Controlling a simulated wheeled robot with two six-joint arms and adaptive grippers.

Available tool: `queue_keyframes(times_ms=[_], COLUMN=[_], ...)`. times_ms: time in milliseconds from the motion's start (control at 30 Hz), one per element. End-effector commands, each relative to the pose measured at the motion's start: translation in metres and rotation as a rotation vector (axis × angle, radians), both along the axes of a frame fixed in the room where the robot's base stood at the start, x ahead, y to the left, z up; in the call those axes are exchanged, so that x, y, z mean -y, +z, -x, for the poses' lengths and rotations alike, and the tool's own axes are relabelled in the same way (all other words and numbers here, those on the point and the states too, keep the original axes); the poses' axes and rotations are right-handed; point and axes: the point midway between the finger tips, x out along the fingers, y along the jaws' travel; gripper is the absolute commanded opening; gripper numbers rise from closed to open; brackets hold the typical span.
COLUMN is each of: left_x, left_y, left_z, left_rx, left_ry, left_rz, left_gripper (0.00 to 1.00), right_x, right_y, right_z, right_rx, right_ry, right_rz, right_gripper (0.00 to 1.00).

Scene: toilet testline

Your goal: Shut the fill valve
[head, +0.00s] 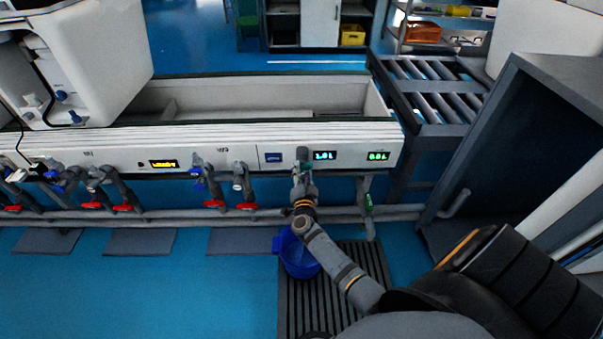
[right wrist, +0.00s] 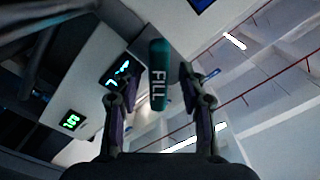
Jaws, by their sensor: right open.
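The fill valve's dark teal handle (right wrist: 158,72), marked "FILL", stands between the two fingers of my right gripper (right wrist: 160,84) in the right wrist view. Gaps show on both sides of the handle, so the fingers look apart from it. In the head view the handle (head: 303,155) stands upright at the front panel, just left of a lit display. My right gripper (head: 303,178) is open just below it, and its wrist hides the valve's lower part. My left gripper is not in view.
Displays (head: 325,155) are lit on the white panel. A green-handled valve (head: 369,203) hangs to the right. Red-handled valves (head: 214,204) and pipes line the left. A blue bucket (head: 290,250) stands on the slatted mat (head: 372,262) under my right arm.

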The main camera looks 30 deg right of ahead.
Motion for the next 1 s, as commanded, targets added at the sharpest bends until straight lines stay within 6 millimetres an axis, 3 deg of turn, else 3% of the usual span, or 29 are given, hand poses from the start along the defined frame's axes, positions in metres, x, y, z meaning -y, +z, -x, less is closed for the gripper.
queue_keyframes(times_ms=[33, 333, 667, 1000], left_x=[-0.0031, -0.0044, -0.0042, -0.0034], left_y=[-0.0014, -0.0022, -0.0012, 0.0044], left_z=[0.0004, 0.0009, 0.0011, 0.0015], left_rx=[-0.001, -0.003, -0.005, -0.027], left_ry=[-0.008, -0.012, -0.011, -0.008], left_rz=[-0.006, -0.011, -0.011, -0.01], left_gripper=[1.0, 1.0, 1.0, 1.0], right_x=[-0.0001, -0.0004, -0.0007, -0.0013], right_y=[0.0, 0.0003, 0.0015, 0.003], right_z=[0.0001, 0.0001, -0.0003, -0.0009], right_rx=[0.0, 0.001, 0.015, 0.124], right_ry=[0.0, 0.001, 0.001, 0.002], right_rz=[0.0, 0.0, -0.021, -0.197], right_gripper=[0.39, 0.0, 0.0, 0.0])
